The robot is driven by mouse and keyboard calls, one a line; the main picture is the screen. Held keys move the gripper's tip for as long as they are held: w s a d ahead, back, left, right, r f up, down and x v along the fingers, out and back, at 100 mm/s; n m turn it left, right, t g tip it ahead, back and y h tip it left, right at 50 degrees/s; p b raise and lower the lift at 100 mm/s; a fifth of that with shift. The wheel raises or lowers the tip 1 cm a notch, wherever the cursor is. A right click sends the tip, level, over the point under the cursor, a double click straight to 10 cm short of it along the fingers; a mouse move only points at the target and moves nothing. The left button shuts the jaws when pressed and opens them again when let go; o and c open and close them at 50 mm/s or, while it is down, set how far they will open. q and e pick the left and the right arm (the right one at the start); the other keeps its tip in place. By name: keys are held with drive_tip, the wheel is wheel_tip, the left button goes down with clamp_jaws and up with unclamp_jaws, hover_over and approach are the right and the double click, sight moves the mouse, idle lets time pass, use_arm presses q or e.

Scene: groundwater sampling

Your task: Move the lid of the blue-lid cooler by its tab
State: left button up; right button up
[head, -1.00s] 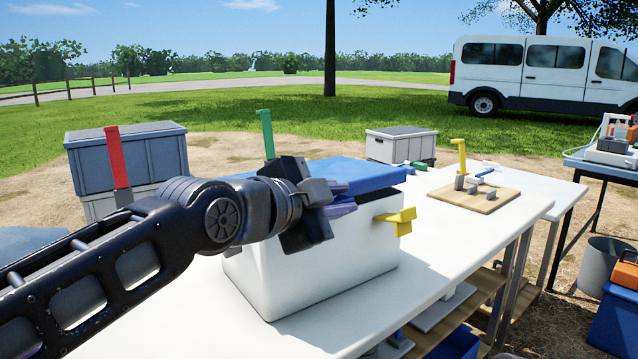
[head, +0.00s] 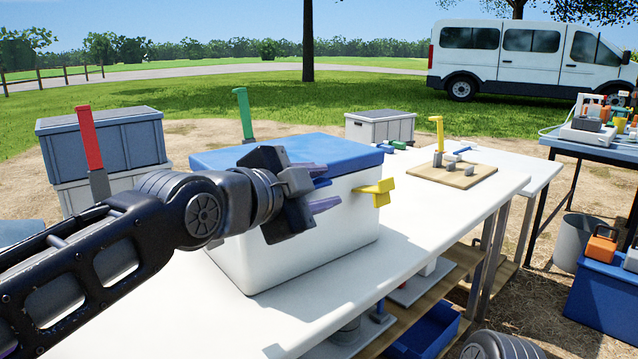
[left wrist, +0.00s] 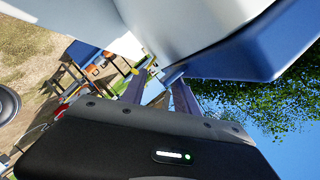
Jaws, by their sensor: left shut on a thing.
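The blue-lid cooler (head: 310,245) stands on the white table, its white body below a flat blue lid (head: 250,150). The lid lies on the body and looks level. My left gripper (head: 331,186) is at the lid's front edge, with its purple fingers pointing right. The left wrist view shows the lid's underside edge (left wrist: 235,62) close above the fingers and a small blue tab (left wrist: 173,75) at the fingertips. The left gripper is shut on this tab; the fingers hide much of the contact. My right gripper is not in view.
A yellow handle (head: 373,192) sticks out at the cooler's right end. Grey crates (head: 105,148) with a red handle (head: 88,135) stand behind left. A wooden board (head: 455,174) with small parts lies farther right. The table between is clear.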

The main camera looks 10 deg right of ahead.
use_arm(q)
drive_tip(key=shift+w+a+f+y, duration=0.2)
drive_tip(key=shift+a+f+y, duration=0.1)
drive_tip(key=shift+f, duration=0.35)
drive_tip(key=v, duration=0.8)
drive_tip(key=shift+d+r, duration=0.25)
drive_tip(key=shift+r, duration=0.15)
drive_tip(key=shift+s, duration=0.1)
